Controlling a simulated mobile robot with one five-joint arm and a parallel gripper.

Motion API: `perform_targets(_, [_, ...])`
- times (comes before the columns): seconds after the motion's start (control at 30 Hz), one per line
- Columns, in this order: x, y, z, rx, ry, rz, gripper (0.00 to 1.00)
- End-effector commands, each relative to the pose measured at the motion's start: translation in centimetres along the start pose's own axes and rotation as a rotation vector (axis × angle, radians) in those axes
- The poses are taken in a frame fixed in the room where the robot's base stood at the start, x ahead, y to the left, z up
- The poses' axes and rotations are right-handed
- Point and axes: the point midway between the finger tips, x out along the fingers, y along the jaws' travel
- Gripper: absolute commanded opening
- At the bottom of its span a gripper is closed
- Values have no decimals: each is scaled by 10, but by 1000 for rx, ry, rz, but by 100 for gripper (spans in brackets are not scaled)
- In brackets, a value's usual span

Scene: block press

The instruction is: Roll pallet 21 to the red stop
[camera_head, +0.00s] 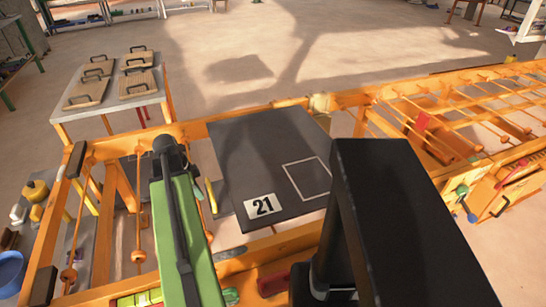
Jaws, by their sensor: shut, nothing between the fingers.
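Pallet 21 (265,155) is a flat dark grey slab on the orange roller track. A white label reading 21 lies at its near left corner, and a pale square outline is on its near right part. A small red upright piece (422,121), which looks like the red stop, stands on the track to the right, well apart from the pallet. My green arm link (185,235) reaches forward to the left of the pallet. I cannot make out my gripper's fingers. My black body part hides the track to the right of the pallet's near side.
The orange roller track (270,243) runs from left to far right. A low table (115,115) with several handled wooden boards stands behind it at left. An orange box with a red handle (518,171) is at right. A blue bowl (10,270) is at the left edge.

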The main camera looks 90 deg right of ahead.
Motion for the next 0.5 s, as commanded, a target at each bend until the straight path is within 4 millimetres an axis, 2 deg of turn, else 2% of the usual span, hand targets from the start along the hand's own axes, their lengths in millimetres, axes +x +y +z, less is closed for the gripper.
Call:
perform_targets(0.4, [0, 0, 0, 0, 0, 0, 0])
perform_targets(0.5, [2, 0, -6, 1, 0, 0, 0])
